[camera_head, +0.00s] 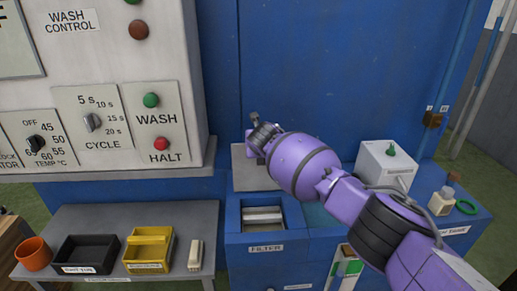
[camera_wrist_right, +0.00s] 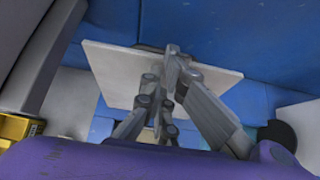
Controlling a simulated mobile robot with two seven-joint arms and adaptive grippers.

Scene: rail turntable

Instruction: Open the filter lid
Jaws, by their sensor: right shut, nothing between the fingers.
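The blue filter box (camera_head: 233,222) carries a FILTER label on its front. Its top opening is uncovered and a pale ribbed insert (camera_head: 262,215) shows inside. The flat grey filter lid (camera_head: 246,176) stands raised at the back of the opening; its exact tilt is hard to tell. In the right wrist view the lid (camera_wrist_right: 112,70) is a pale plate behind the fingers. My right gripper (camera_head: 254,118) is shut and empty, by the lid's upper part; it also shows in the wrist view (camera_wrist_right: 172,52). I cannot tell whether it touches the lid. My left gripper is not in view.
A control panel (camera_head: 108,100) with knobs and buttons stands at the left. Below it a grey shelf (camera_head: 130,220) holds a black tray (camera_head: 88,254), a yellow bin (camera_head: 149,249) and an orange cup (camera_head: 33,253). A white box (camera_head: 385,165) with a green knob stands right of the filter.

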